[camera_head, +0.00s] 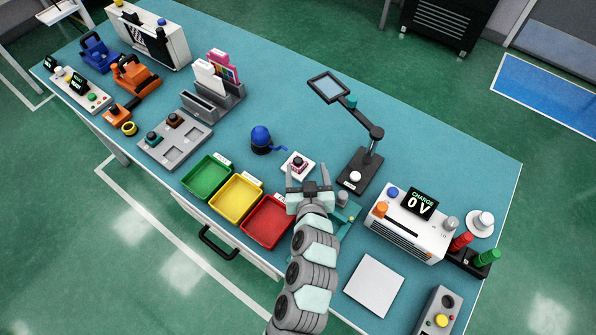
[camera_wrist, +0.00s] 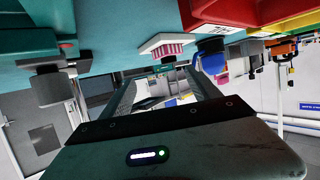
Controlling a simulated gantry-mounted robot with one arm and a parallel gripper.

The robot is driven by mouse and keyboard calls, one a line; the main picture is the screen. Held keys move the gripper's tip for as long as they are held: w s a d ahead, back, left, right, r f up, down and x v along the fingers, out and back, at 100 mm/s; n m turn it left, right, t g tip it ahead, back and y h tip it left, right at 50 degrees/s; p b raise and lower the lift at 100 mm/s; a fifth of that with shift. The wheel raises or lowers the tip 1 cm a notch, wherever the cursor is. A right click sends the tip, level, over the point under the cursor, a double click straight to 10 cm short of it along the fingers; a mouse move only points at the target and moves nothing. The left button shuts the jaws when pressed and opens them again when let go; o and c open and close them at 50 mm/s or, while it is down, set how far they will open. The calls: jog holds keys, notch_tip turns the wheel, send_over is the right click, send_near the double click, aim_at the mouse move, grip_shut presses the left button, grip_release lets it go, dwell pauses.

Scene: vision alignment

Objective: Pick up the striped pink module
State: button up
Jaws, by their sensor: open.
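The striped pink module (camera_wrist: 168,51) is a small block with pink and white stripes. In the wrist view, which is upside down, it sits on a white square pad (camera_wrist: 160,40) beyond my fingers. In the head view the module (camera_head: 298,161) is small on its white pad (camera_head: 298,174), between the blue dome and the magnifier stand. My gripper (camera_head: 308,172) is open and empty, with its fingers pointing toward the module's side of the table. In the wrist view the two fingers (camera_wrist: 161,76) are spread apart, with nothing between them.
Green (camera_head: 206,177), yellow (camera_head: 236,198) and red (camera_head: 267,222) trays stand left of my arm. A blue dome (camera_head: 261,138) is left of the module. The magnifier stand (camera_head: 361,171) rises close on its right. A white charger box (camera_head: 407,223) stands farther right. Table behind the module is clear.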

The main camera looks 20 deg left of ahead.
aim_at(299, 164)
jog(key=shift+s+a+f+n+g+y, duration=0.3)
jog(key=shift+s+a+f+g, duration=0.1)
jog(key=shift+s+a+f, duration=0.15)
jog(key=shift+w+a, duration=0.15)
jog(key=shift+a, duration=0.05)
jog(key=x, duration=0.3)
jog(key=shift+w+a+f+b, duration=0.1)
jog(key=shift+w+f+b, duration=0.1)
jog(key=shift+w+b, duration=0.15)
jog(key=shift+w+a+f, duration=0.1)
jog(key=shift+w+a, duration=0.1)
jog(key=shift+w, duration=0.25)
jog(key=shift+s, duration=0.1)
jog(key=shift+c, duration=0.5)
grip_shut()
